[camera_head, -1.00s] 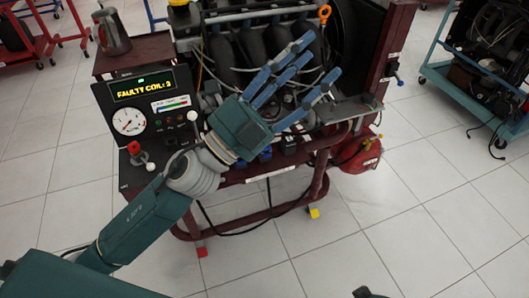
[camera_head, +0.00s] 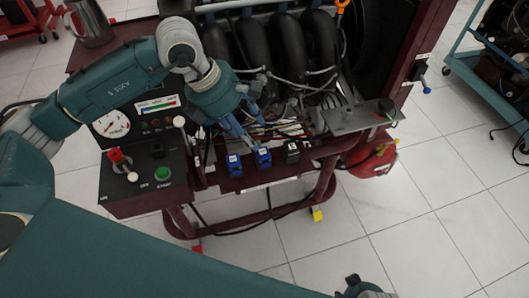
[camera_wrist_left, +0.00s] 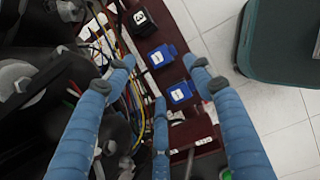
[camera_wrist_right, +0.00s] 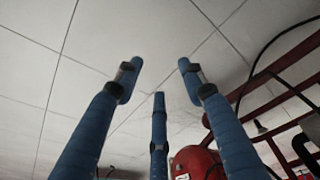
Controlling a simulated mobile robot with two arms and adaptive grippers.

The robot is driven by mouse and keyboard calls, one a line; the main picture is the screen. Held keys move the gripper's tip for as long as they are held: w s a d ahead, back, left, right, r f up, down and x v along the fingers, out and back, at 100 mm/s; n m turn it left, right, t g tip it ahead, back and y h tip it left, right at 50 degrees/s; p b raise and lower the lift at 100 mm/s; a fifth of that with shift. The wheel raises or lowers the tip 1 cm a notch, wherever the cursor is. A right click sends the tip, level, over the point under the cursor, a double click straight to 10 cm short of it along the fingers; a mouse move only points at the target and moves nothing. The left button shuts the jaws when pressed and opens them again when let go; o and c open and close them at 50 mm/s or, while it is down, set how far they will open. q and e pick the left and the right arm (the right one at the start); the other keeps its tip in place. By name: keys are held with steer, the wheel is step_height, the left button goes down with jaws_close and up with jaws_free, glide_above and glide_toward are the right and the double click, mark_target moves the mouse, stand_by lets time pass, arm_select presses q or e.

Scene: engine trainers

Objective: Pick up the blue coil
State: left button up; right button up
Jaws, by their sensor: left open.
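Two blue coils sit side by side on the dark red front ledge of the engine trainer in the head view: the left one (camera_head: 234,165) and the right one (camera_head: 263,157). A black coil (camera_head: 291,151) stands to their right. My left gripper (camera_head: 246,136) points down just behind and above the blue coils, open and empty. In the left wrist view, one blue coil (camera_wrist_left: 162,56) lies between the spread fingertips (camera_wrist_left: 160,64), and the other (camera_wrist_left: 181,93) is below it, near one finger. The black coil (camera_wrist_left: 141,20) carries a "3". My right gripper (camera_wrist_right: 158,78) is open and empty.
Loose wires (camera_head: 280,125) and black engine pipes (camera_head: 285,45) lie behind the coils. A control box (camera_head: 145,180) with a red-topped switch and green button is left of them. A red extinguisher (camera_head: 372,160) hangs at right.

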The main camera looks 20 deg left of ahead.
arm_select(q)
glide_above(260, 155)
steer(key=s+a, duration=0.2)
step_height(260, 155, down, 6)
steer(key=x, duration=0.3)
steer(key=b+x, duration=0.1)
steer(key=x, duration=0.1)
steer(key=shift+w+d+f, duration=0.15)
steer(key=shift+w, duration=0.2)
steer(key=shift+w+d+f, duration=0.1)
steer(key=shift+w+f, duration=0.05)
steer(key=shift+f, duration=0.15)
steer(key=c, duration=1.1)
arm_select(e)
steer(key=r, duration=0.2)
steer(key=w+r, duration=0.1)
steer(key=r, duration=0.1)
steer(key=shift+w+r, duration=0.1)
steer(key=shift+r, duration=0.15)
